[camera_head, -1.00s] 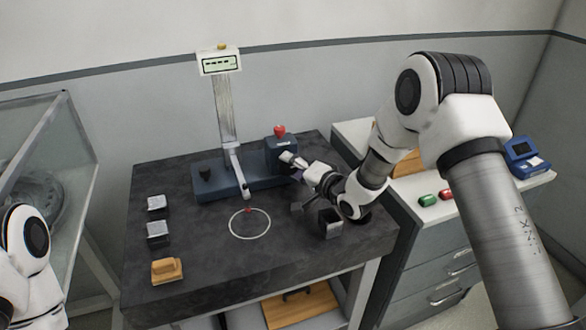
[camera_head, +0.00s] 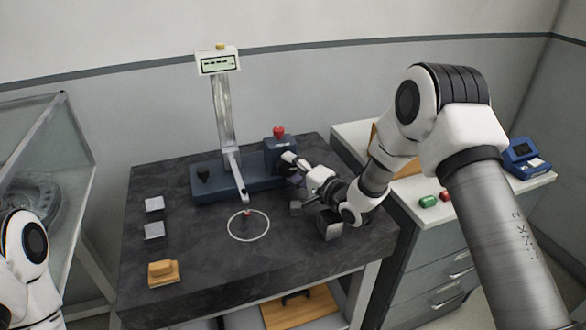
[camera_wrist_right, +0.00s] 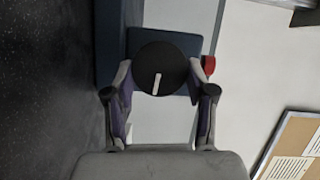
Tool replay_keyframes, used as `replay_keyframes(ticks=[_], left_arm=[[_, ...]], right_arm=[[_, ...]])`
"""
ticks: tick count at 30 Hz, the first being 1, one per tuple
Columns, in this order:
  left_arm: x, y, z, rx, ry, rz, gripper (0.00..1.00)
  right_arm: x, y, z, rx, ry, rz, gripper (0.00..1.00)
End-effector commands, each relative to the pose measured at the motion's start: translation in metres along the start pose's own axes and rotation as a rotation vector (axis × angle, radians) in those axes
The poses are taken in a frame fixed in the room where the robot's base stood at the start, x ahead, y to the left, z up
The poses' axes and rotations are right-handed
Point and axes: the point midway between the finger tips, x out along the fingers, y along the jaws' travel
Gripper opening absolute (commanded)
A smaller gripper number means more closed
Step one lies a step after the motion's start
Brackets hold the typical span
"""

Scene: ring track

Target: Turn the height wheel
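The height wheel (camera_wrist_right: 160,68) is a dark round disc with a white mark, facing the right wrist camera. It sits on the right side of the blue gauge base (camera_head: 224,185), below a red knob (camera_head: 279,131). My right gripper (camera_head: 291,164) is at the wheel; in the right wrist view its fingers (camera_wrist_right: 160,88) lie along opposite sides of the rim and appear closed on it. The pale column (camera_head: 223,110) carries an arm whose probe tip (camera_head: 245,198) hangs near a white ring (camera_head: 248,226). My left gripper is out of view.
A display (camera_head: 218,63) tops the column. Two grey blocks (camera_head: 154,231) and a wooden block (camera_head: 163,273) stand at the table's left. Another dark block (camera_head: 330,225) is close below my right wrist. A side cabinet (camera_head: 425,235) stands at the right.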

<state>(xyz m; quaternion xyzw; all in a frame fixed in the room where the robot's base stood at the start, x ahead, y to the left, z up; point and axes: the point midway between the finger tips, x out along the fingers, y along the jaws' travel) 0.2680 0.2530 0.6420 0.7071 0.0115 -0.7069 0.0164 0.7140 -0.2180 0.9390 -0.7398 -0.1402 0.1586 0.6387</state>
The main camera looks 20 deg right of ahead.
Motion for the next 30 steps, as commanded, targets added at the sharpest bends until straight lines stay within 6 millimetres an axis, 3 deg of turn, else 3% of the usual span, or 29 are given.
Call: replay_keyframes(ticks=[2,13,17,24,30], left_arm=[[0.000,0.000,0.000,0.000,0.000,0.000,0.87],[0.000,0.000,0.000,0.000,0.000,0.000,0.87],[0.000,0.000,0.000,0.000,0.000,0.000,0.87],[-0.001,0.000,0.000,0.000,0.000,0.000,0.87],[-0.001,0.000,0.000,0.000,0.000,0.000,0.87]], right_arm=[[0.000,0.000,0.000,0.000,0.000,0.000,0.79],[0.000,-0.006,-0.001,-0.001,0.000,-0.002,0.79],[-0.001,-0.028,-0.004,-0.002,0.001,-0.005,0.79],[-0.003,-0.088,-0.012,-0.005,0.001,-0.018,0.79],[-0.004,-0.104,-0.013,-0.004,-0.002,-0.009,0.79]])
